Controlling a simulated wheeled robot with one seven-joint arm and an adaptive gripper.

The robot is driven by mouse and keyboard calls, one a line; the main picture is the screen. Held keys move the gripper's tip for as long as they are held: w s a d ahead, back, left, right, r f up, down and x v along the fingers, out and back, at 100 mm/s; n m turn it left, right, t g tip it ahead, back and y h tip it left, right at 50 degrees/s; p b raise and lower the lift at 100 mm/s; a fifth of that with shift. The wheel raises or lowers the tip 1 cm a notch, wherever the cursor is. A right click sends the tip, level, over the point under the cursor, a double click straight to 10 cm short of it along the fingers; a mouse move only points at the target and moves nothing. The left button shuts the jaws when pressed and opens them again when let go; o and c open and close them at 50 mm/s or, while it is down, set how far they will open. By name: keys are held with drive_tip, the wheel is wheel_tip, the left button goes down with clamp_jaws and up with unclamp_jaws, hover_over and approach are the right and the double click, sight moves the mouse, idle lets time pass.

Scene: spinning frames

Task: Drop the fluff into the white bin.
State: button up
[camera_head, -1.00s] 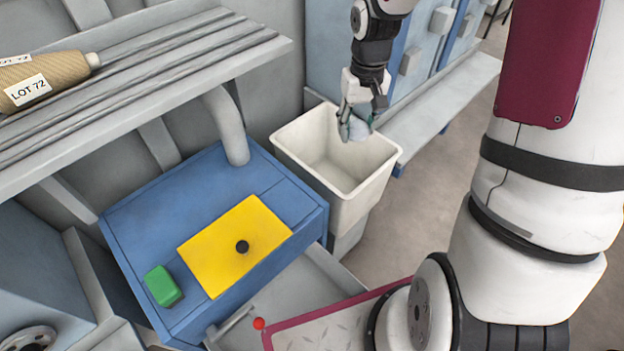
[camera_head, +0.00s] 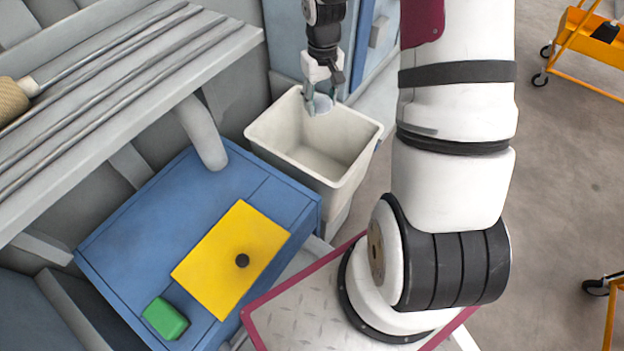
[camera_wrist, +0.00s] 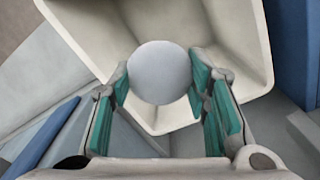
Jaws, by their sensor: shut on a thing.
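The fluff is a pale grey, rounded lump (camera_wrist: 160,73) between the two teal-padded fingers of my gripper (camera_wrist: 163,88) in the wrist view. In the head view it is a small grey patch (camera_head: 322,103) at the fingertips. My gripper (camera_head: 320,98) is shut on it. The white bin (camera_head: 345,172) stands at the upper middle of the head view, with its mouth open and its inside bare where I can see it. My gripper and the fluff hang over the far part of the bin's mouth. In the wrist view the bin's wall (camera_wrist: 228,40) lies below and around the fluff.
A blue box (camera_head: 140,215) with a yellow plate (camera_head: 232,262), a black knob and a green block (camera_head: 165,319) stands left of the bin. Orange carts (camera_head: 590,45) stand at right.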

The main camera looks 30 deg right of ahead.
drive_tip(key=shift+f+b, duration=0.65)
drive_tip(key=shift+f, duration=0.6)
drive_tip(key=o, duration=0.9)
wheel_tip(320, 180, up, 12)
drive_tip(key=shift+r, duration=0.1)
